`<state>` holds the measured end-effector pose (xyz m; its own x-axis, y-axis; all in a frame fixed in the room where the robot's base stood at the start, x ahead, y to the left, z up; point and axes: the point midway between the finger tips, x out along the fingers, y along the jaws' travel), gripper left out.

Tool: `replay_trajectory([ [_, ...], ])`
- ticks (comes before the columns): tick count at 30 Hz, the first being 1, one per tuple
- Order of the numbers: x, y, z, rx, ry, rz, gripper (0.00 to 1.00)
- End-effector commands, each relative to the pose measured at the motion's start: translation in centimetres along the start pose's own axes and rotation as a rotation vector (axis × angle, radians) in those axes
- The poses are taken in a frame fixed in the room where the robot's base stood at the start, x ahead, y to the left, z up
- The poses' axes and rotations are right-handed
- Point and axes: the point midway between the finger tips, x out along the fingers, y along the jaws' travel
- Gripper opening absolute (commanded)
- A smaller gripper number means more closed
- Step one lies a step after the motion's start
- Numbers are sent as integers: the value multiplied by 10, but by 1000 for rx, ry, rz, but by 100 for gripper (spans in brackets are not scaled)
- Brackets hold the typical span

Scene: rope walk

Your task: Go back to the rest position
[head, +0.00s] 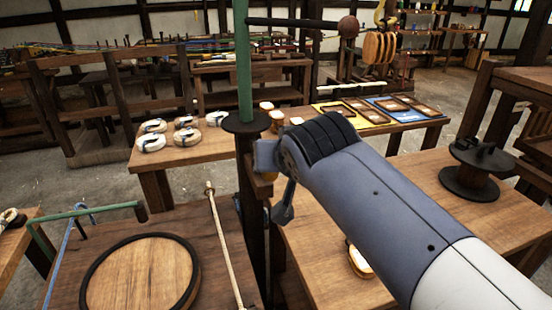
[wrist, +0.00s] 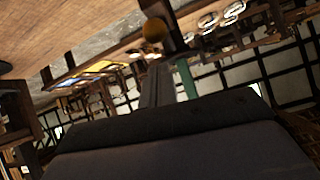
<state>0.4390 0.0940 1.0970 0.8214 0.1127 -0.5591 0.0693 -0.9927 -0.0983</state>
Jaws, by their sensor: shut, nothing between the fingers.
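My grey arm reaches in from the lower right of the head view. My gripper (head: 284,207) is at its far end, mostly hidden behind the wrist, beside a dark post with a green upper pole (head: 243,62). In the tilted wrist view my gripper (wrist: 157,84) shows as grey fingers close together with nothing between them. The green pole (wrist: 187,78) is beside them in that view, and I cannot tell how near it is.
A back table (head: 190,157) holds several pale rope coils (head: 186,136) and framed boards (head: 363,111). A round wooden disc (head: 142,279) and a thin rod (head: 226,246) are at left. A dark spool (head: 468,175) stands on the right table. Grey floor (head: 90,187) shows between tables.

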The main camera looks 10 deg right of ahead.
Motion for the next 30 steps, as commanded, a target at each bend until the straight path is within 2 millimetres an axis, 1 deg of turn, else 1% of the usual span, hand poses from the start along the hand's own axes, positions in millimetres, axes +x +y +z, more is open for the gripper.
replay_trajectory([
  [1,-5,0,-1,0,3,-1,0],
  [6,-11,0,-1,0,3,0,0],
  [17,-9,0,-1,0,3,0,0],
  [20,-2,0,0,0,1,1,0],
  [30,44,0,1,0,-3,2,0],
])
